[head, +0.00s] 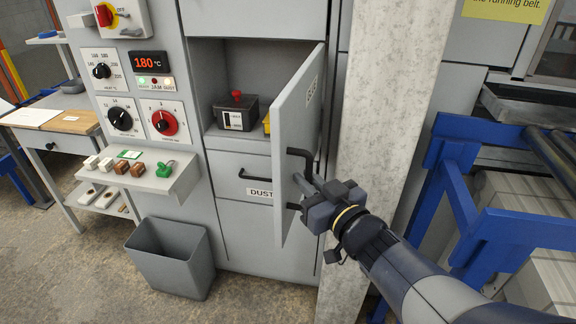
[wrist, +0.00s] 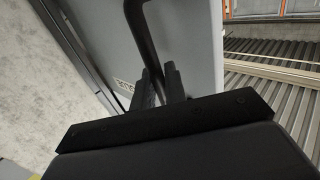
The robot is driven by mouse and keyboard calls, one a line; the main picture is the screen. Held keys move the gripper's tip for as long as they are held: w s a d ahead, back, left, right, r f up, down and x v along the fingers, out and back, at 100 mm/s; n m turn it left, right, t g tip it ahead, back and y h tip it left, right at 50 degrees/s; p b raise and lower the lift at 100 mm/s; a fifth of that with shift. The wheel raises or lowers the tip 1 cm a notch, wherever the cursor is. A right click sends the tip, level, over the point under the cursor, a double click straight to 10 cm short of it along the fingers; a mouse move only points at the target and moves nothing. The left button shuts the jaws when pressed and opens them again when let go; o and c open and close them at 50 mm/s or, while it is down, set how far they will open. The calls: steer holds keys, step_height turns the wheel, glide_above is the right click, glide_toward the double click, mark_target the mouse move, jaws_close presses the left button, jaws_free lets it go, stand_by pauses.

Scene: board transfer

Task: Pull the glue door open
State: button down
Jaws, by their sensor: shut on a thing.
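The glue door (head: 299,130) is a grey panel that stands swung out from the machine cabinet, with its hinge side hidden from clear view. Its black bar handle (head: 306,156) is on the outer face. My gripper (head: 307,190) is at the handle's lower part and is shut on it. In the wrist view my gripper's fingers (wrist: 158,88) stand on the dark handle (wrist: 143,38), in front of the grey door (wrist: 190,45). Behind the door the open compartment (head: 205,70) shows a dark box with a red knob (head: 237,112) and part of a yellow thing (head: 266,123).
A drawer labelled DUST (head: 240,176) is below the compartment. A grey bin (head: 172,258) stands on the floor at left. A pale pillar (head: 378,120) is right behind the door. A blue roller frame (head: 500,225) is at right.

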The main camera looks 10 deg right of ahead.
steer(key=shift+s+d+r+p, duration=0.1)
steer(key=shift+d+p, duration=0.1)
steer(key=shift+d, duration=0.5)
steer(key=shift+s+d+r+p, duration=0.1)
steer(key=shift+s+d+p, duration=0.1)
steer(key=shift+d, duration=0.45)
steer(key=shift+s+d+p, duration=0.1)
steer(key=shift+d+p, duration=0.1)
steer(key=shift+d, duration=0.5)
steer(key=c, duration=1.6)
jaws_free()
steer(key=shift+f, duration=0.1)
steer(key=shift+o, duration=0.2)
steer(key=p+v, duration=0.1)
steer(key=v, duration=0.9)
steer(key=shift+s, duration=0.35)
steer(key=shift+d, duration=0.1)
steer(key=shift+w, duration=0.1)
